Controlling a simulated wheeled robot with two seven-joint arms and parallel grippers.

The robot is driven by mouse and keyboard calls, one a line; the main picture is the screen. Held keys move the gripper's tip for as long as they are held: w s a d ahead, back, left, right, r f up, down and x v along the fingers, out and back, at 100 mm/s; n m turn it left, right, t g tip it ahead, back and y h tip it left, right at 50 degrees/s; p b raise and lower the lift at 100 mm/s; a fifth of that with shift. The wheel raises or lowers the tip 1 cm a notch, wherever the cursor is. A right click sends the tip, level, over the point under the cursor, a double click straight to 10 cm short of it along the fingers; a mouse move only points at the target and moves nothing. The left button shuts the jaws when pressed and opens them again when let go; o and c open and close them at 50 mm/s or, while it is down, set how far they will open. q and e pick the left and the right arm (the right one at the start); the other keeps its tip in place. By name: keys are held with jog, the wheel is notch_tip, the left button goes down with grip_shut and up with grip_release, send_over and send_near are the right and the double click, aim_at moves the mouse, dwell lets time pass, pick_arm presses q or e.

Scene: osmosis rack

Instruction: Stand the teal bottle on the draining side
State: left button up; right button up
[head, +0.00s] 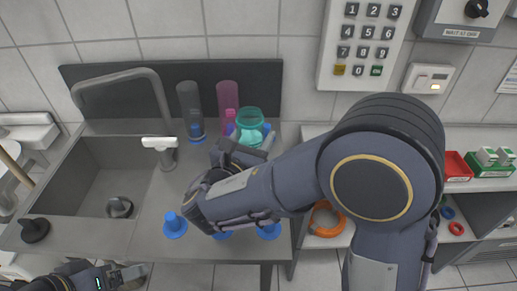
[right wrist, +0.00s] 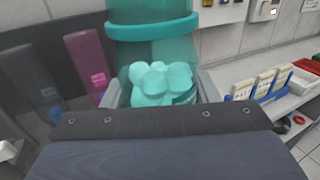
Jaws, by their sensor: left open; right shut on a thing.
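The teal bottle (head: 250,121) is translucent, at the back of the draining side (head: 150,205), the grey surface right of the sink. It also shows large in the right wrist view (right wrist: 152,38), with a raised band and pale teal lobes low down. My right gripper (head: 245,152) is shut on it; its grey fingers lie on either side of the bottle in the right wrist view (right wrist: 160,92). My arm hides the bottle's lower part in the head view, so I cannot tell whether its base touches the surface. My left gripper (head: 128,276) is open and empty at the lower left.
A grey bottle (head: 190,105) and a magenta bottle (head: 228,95) stand beside the teal one, against the dark back panel. Blue pegs (head: 174,226) line the front edge. The sink basin (head: 95,185) and tap (head: 120,78) are at left. A keypad (head: 365,40) hangs above right.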

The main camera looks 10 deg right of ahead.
jog(key=shift+w+d+f, duration=0.2)
jog(key=shift+d+f, duration=0.25)
jog(key=shift+f, duration=0.1)
jog(key=shift+w+d+f, duration=0.1)
jog(key=shift+d+f, duration=0.1)
jog(key=shift+f, duration=1.6)
jog(key=shift+f+b, duration=0.2)
jog(key=shift+b, duration=0.2)
jog(key=o, duration=1.1)
jog(key=shift+r, duration=0.15)
jog(key=shift+a, duration=0.15)
jog(key=b+v, duration=0.1)
jog(key=v, duration=1.1)
jog(key=shift+r, duration=0.1)
